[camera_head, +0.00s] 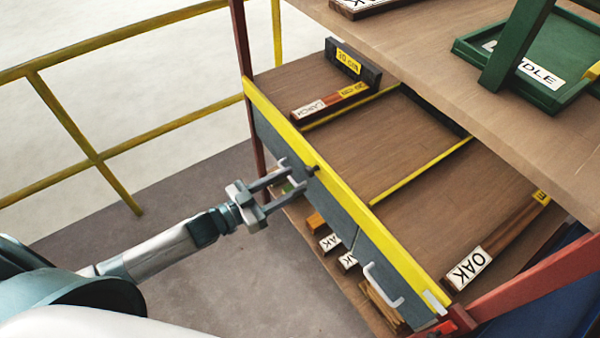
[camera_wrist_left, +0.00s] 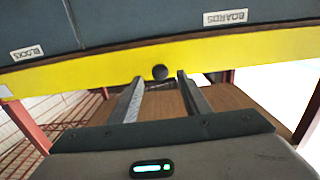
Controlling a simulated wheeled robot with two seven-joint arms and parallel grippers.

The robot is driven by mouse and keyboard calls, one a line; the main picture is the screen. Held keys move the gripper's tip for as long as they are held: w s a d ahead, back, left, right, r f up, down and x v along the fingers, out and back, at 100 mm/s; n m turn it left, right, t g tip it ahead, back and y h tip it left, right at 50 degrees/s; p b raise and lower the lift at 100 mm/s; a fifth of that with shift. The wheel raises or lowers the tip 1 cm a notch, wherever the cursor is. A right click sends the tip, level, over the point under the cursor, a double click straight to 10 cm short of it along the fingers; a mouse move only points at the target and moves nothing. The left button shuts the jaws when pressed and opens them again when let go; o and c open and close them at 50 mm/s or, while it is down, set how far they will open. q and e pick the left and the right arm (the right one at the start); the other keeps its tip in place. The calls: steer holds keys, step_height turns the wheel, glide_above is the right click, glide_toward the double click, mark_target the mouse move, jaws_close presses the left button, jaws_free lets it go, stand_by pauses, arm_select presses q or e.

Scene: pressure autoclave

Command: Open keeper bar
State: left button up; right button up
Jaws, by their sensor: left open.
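The keeper bar (camera_head: 350,212) is a long yellow bar along the front edge of the shelf, above grey drawer fronts. It also crosses the left wrist view (camera_wrist_left: 80,63). A small dark round knob (camera_head: 312,170) sits on the bar; it also shows in the left wrist view (camera_wrist_left: 160,72). My left gripper (camera_head: 294,178) is open in front of the bar. In the left wrist view, its two fingertips (camera_wrist_left: 160,78) lie either side of the knob, with gaps; whether they reach its depth is unclear. My right gripper is not in view.
Grey drawers with a white handle (camera_head: 383,286) sit below the bar. Labelled wooden pieces, such as the OAK piece (camera_head: 495,243), lie on the shelf (camera_head: 375,140). A red post (camera_head: 530,268) stands at right. A yellow railing (camera_head: 95,160) runs at left; floor before it is clear.

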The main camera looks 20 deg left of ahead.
mark_target(307, 173)
arm_select(q)
steer(key=shift+p+x, duration=0.4)
steer(key=shift+x, duration=1.5)
jaws_close()
